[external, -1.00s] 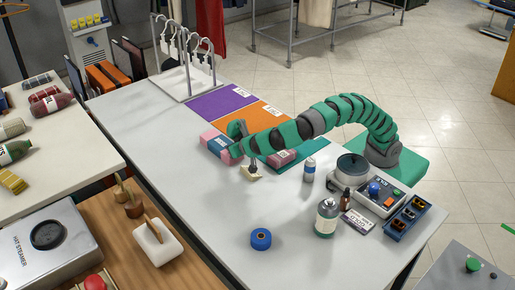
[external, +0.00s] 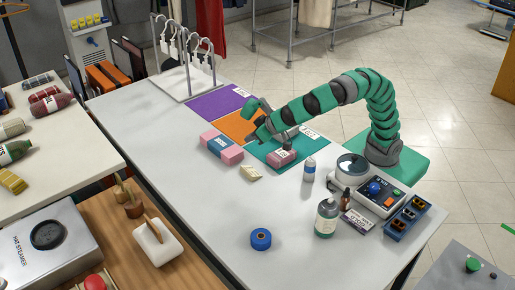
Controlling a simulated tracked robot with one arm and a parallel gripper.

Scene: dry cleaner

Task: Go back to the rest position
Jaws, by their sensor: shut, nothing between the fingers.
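My arm arches from its green base at the right over the white table. My gripper (external: 254,122) is above the orange mat (external: 236,126), shut and empty; its fingertips are small and partly lost against the arm. A pink and blue bundle (external: 221,147) lies on the bare table left of the mats. A pink bundle with a label (external: 280,156) lies on the teal mat (external: 306,151), just below my forearm. A small cream block (external: 252,174) lies on the table in front of the mats.
A purple mat (external: 212,105) and a hanger rack (external: 185,80) are toward the back. A blue and white can (external: 309,170), a bottle (external: 326,218), a control box (external: 375,192) and a blue tape roll (external: 261,239) stand on the table. The left front of the table is clear.

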